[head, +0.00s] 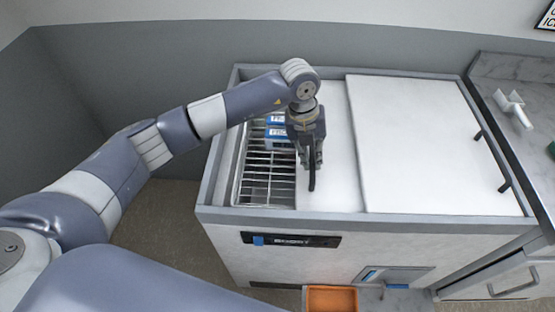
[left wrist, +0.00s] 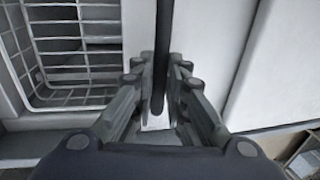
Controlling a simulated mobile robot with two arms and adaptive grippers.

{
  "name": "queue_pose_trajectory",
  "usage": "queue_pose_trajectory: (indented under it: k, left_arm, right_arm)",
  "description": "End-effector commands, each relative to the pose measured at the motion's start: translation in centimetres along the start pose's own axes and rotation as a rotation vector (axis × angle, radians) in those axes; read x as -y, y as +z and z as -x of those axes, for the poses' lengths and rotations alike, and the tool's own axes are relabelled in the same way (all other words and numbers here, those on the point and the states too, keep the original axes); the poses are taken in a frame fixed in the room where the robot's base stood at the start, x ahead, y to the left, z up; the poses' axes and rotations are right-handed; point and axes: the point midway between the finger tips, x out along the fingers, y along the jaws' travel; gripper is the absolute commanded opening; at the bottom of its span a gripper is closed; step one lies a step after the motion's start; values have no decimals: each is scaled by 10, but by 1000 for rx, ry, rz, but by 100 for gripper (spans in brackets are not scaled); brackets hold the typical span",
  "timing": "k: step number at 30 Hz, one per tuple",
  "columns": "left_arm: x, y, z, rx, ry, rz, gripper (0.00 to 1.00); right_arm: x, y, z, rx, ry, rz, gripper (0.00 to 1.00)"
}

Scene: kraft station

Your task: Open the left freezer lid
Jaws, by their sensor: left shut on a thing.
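The chest freezer (head: 207,195) has two white sliding lids on top. The left lid (head: 340,185) is partly slid to the right, its right part under the right lid (head: 410,140). A gap at the left shows a wire basket (head: 268,180) inside. My left gripper (head: 312,165) is over the left lid, shut on its black bar handle (head: 312,183). In the left wrist view the handle (left wrist: 162,40) runs between the two fingers (left wrist: 160,90), with the basket (left wrist: 75,45) to the left. My right gripper is not in view.
Blue-labelled packages (head: 277,130) lie in the basket's far part. The right lid carries two black handle posts (head: 504,187). A marble counter (head: 510,75) with a white object (head: 513,108) stands at the right. An orange bin (head: 331,298) is in front of the freezer.

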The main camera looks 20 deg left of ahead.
Motion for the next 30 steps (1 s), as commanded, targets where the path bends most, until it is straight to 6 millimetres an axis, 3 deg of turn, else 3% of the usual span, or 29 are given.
queue_pose_trajectory:
  k: [1,6,12,28,29,30]
  left_arm:
    - [16,0,-6,3,-5,-6,0]
    - [54,1,-13,3,-4,-4,0]
    - [80,1,-16,3,-4,-2,0]
    - [89,2,-16,2,-2,0,0]
    - [89,2,-16,3,-3,0,20]
    - [89,2,-16,3,-2,0,29]
  right_arm:
    - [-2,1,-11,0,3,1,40]
    - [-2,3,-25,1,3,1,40]
    - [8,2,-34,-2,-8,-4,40]
    - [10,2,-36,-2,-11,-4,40]
    - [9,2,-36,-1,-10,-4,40]
    - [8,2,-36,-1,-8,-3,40]
